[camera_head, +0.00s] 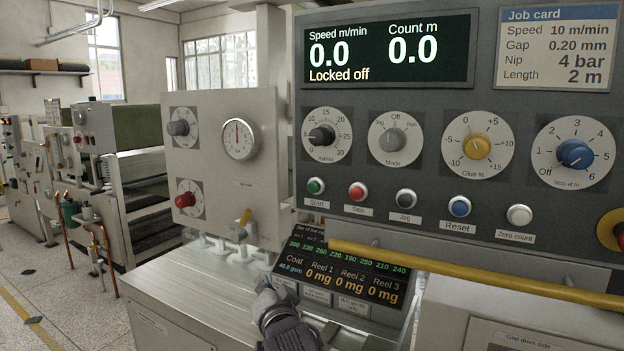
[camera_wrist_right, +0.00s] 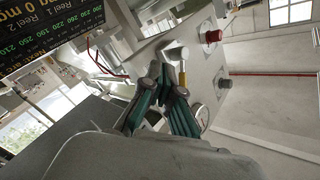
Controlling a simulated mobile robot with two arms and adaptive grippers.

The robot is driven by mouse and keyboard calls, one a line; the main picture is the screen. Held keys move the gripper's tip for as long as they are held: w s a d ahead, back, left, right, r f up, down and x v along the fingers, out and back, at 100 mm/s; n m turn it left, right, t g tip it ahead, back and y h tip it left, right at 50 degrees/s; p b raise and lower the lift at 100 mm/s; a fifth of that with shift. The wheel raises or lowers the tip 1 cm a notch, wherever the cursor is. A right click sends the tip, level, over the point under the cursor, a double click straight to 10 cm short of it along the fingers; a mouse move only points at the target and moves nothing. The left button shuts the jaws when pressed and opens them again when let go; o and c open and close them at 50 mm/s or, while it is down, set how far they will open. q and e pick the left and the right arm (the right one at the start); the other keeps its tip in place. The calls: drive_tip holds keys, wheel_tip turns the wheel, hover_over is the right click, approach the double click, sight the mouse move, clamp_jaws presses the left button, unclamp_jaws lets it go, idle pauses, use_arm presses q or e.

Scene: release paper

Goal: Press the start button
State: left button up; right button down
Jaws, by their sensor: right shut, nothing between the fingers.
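The green Start button (camera_head: 316,186) is at the left end of the button row on the dark control panel (camera_head: 390,95), with its label below it. The panel display (camera_head: 388,52) reads speed 0.0, count 0.0 and "Locked off". My right gripper (camera_head: 265,283) is low in the head view, below and left of the Start button and clear of it, in front of the small lower screen. In the right wrist view its fingers (camera_wrist_right: 167,82) are shut and empty. The Start button is not visible in the wrist view. My left gripper is not in view.
The red Stop button (camera_head: 358,192) is right beside Start, then Jog (camera_head: 405,199), Reset (camera_head: 459,206) and Zero count (camera_head: 519,215). A yellow bar (camera_head: 470,271) runs below the buttons. The tilted lower screen (camera_head: 345,272) and a yellow-handled valve (camera_head: 243,220) are near my gripper.

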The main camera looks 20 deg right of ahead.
use_arm(q)
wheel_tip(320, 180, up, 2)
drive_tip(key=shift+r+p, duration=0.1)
drive_tip(key=shift+p, duration=0.65)
use_arm(e)
drive_tip(key=s+d+r+m+t+h, duration=0.1)
drive_tip(key=s+r+m, duration=0.1)
drive_tip(key=r, duration=0.7)
drive_tip(key=s+d+r+m+t, duration=0.1)
drive_tip(key=s+r+m, duration=0.1)
drive_tip(key=r, duration=0.7)
drive_tip(key=shift+s+t+h, duration=0.4)
drive_tip(key=shift+s, duration=0.5)
drive_tip(key=shift+r, duration=0.15)
